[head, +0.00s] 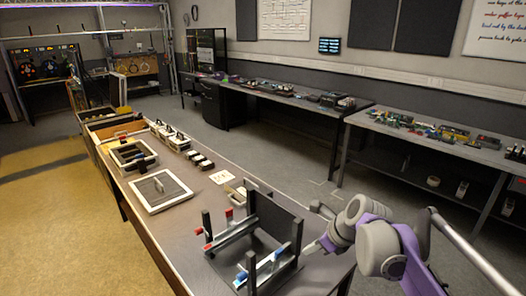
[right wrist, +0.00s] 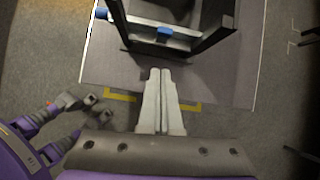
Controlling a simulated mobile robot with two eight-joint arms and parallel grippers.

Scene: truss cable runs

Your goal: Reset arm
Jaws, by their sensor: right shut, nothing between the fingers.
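My right gripper (head: 312,247) comes in from the right in the head view, beside the front right of a black frame (head: 287,221). The frame has dark uprights, light crossbars, red clips (head: 229,212) and blue clips (head: 242,276). In the right wrist view, the gripper's two pale fingers (right wrist: 160,73) lie together, with nothing between them. The frame also shows there (right wrist: 118,22), just beyond the fingertips, with a blue clip (right wrist: 164,32). My left gripper does not show in the head view.
The frame stands on the near end of a long workbench (head: 160,223). Side tables (head: 440,140) line the right wall. The yellow floor (head: 55,215) on the left is clear.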

